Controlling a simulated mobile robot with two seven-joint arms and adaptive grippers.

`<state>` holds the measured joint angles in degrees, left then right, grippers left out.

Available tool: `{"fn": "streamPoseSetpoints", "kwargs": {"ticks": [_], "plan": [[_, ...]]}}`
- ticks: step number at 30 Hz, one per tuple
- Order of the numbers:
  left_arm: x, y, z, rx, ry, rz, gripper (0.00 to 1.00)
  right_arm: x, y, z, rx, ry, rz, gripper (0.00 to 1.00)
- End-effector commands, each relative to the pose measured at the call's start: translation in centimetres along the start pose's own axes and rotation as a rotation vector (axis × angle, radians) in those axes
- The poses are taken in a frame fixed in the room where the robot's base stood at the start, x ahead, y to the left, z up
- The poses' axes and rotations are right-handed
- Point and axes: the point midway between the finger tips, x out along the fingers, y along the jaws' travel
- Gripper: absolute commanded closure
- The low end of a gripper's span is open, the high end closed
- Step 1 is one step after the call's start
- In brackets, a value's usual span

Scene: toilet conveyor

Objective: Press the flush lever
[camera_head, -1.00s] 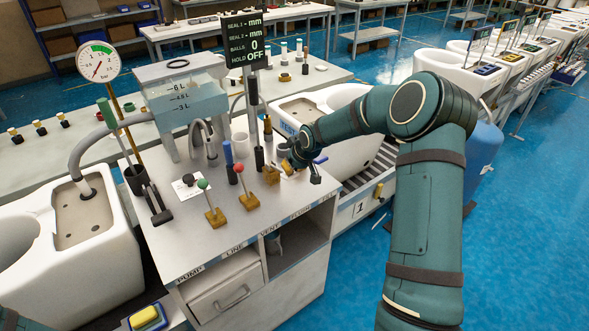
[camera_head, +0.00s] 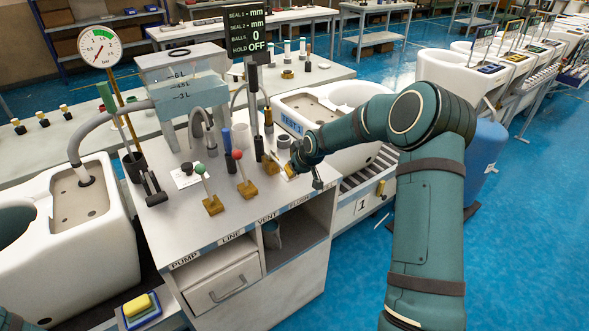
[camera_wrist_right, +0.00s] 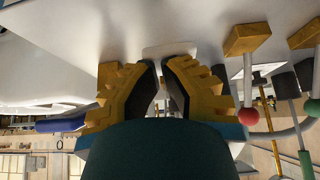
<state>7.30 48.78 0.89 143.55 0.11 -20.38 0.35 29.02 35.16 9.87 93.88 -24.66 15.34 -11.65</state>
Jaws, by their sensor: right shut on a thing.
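The flush lever is at the right end of the bench, behind the FLUSH label, and my right gripper (camera_head: 289,170) mostly covers it in the head view. In the right wrist view, the gripper's yellow fingers (camera_wrist_right: 163,78) are closed around a thin pale rod (camera_wrist_right: 160,97), apparently part of the flush lever. A white plate (camera_wrist_right: 168,50) lies beyond the fingertips. A dark blue bar (camera_wrist_right: 62,124) sticks out to the left of the fingers; I cannot tell whether it belongs to the lever. My left gripper is not in view.
A red-knobbed lever (camera_head: 240,170) and a green-knobbed lever (camera_head: 208,190) stand left of the gripper on gold bases. A toilet (camera_head: 322,120) stands behind.

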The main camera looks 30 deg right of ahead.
Motion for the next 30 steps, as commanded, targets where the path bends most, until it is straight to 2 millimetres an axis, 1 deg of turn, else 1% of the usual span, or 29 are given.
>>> {"fn": "streamPoseSetpoints", "kwargs": {"ticks": [1, 7, 23, 26, 30], "plan": [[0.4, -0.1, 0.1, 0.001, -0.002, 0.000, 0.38, 0.4, 0.0, 0.5, 0.001, -0.004, 0.000, 1.00], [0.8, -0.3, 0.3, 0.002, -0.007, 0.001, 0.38, 0.9, 0.0, 0.9, 0.000, -0.004, -0.001, 1.00], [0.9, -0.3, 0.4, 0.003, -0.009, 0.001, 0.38, 1.1, 0.0, 1.0, 0.000, -0.005, -0.001, 1.00], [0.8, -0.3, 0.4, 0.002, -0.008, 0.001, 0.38, 0.9, -0.1, 0.8, 0.000, -0.004, -0.001, 1.00], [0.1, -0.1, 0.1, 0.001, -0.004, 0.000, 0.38, -0.2, -0.3, -0.1, -0.002, -0.002, -0.001, 1.00]]}}
